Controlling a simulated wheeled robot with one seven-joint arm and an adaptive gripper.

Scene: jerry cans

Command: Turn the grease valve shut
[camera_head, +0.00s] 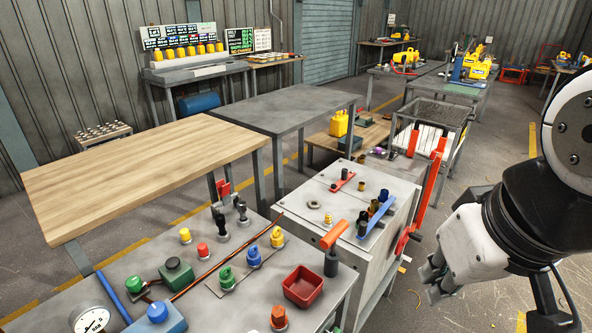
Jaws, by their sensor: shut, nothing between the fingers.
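My gripper (432,280) is at the right of the head view, shut and empty, in the air right of the grey cabinet. No readable label marks the grease valve, so I cannot tell which fitting it is. A tall red lever (431,190) stands at the cabinet's right side. My gripper is apart from all of these.
The near grey bench (115,275) holds several coloured knobs, a red tray (303,287) and a round gauge (92,318). A bare wooden table (140,175) and a grey table (290,108) stand behind. Floor (490,150) is open behind my arm.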

